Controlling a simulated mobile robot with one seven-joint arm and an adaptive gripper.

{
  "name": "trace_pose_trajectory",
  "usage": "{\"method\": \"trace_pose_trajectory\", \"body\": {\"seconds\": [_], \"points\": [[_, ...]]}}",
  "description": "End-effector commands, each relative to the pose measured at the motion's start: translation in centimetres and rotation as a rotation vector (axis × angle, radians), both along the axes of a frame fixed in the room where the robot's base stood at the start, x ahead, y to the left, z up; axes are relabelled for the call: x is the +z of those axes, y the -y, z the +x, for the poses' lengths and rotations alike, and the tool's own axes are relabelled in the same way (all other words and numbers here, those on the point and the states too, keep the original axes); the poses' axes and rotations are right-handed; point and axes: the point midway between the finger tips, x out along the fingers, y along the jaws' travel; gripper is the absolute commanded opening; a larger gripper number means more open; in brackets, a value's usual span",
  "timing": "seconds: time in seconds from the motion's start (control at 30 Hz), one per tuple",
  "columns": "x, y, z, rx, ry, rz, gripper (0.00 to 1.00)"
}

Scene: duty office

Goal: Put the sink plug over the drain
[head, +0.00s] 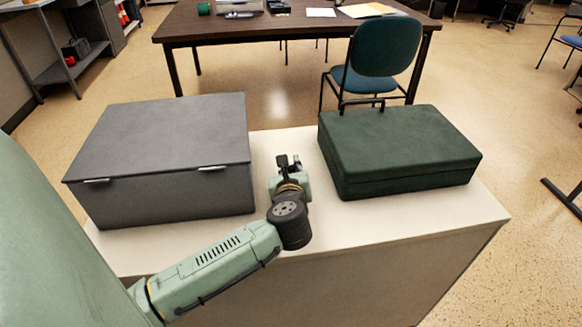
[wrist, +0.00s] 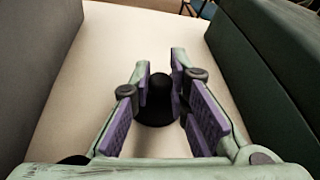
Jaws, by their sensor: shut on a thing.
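The sink plug (wrist: 155,108) is a black piece with an upright knob on a wider round base, seen in the middle of the wrist view. My gripper (wrist: 161,78) has its purple-padded fingers on both sides of the knob and is shut on it. Whether the base rests on the white top or hangs just above it, I cannot tell. In the head view my gripper (head: 289,163) is low over the white top, between two boxes; the plug is not clearly made out there. No sink or drain shows in either view.
A grey lidded box (head: 165,155) stands left of my gripper and a dark green case (head: 400,150) stands right. The white worktop (head: 415,215) is bare between and in front of them. A teal chair (head: 378,60) and a brown desk (head: 270,20) stand beyond.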

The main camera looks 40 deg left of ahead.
Motion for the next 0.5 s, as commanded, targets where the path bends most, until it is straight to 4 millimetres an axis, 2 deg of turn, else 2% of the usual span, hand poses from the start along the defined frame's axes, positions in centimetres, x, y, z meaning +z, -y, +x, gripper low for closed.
{"method": "trace_pose_trajectory", "body": {"seconds": [0.33, 0.37, 0.5], "points": [[-0.47, 0.0, 0.01, 0.0, -0.001, 0.001, 0.0], [-0.28, 0.0, 0.01, 0.0, 0.0, 0.0, 0.18], [-0.26, 0.01, 0.01, 0.0, 0.0, 0.0, 0.27]]}}
